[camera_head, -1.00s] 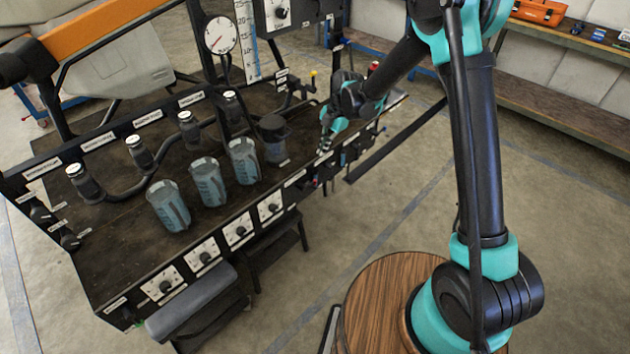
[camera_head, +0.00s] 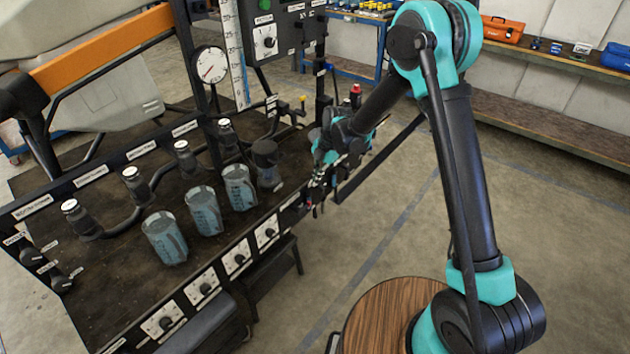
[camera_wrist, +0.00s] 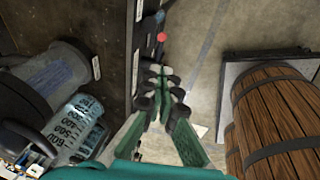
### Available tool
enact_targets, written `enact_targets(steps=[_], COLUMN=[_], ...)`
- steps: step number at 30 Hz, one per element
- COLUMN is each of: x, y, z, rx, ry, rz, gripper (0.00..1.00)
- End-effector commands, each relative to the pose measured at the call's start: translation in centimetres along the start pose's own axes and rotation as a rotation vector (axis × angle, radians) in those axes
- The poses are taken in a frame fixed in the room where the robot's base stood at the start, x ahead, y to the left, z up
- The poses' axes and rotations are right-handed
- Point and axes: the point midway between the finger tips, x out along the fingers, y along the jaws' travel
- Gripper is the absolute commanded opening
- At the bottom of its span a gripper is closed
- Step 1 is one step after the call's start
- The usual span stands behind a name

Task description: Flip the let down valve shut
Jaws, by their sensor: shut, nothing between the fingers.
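My gripper (camera_wrist: 163,82) is shut and empty in the wrist view, with its green fingers brought together at the tips. It is beside the front edge of the dark bench (camera_wrist: 118,60). A small red knob (camera_wrist: 162,37) shows just past the fingertips; contact cannot be told. In the head view my gripper (camera_head: 317,192) is at the right end of the bench's front panel, and my wrist hides part of that panel. The labels are too small to read, so I cannot tell which control is the let down valve.
Several clear blue-tinted cups (camera_head: 204,210) and a dark canister (camera_head: 265,163) stand on the bench, left of my gripper. A pressure gauge (camera_head: 211,65) rises behind them.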

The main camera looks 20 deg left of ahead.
Motion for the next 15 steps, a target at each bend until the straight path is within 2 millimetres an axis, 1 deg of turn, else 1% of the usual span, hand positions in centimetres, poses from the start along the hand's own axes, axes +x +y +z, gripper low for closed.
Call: enact_targets(steps=[1, 3, 9, 15], x=[1.1, 2.5, 6.3, 9.3], y=[0.1, 0.1, 0.1, 0.0], z=[0.0, 0.0, 0.0, 0.0], rx=[-0.001, -0.001, -0.001, -0.001], ry=[0.0, 0.0, 0.0, 0.0], rz=[0.0, 0.0, 0.0, 0.0], gripper=[0.0, 0.0, 0.0, 0.0])
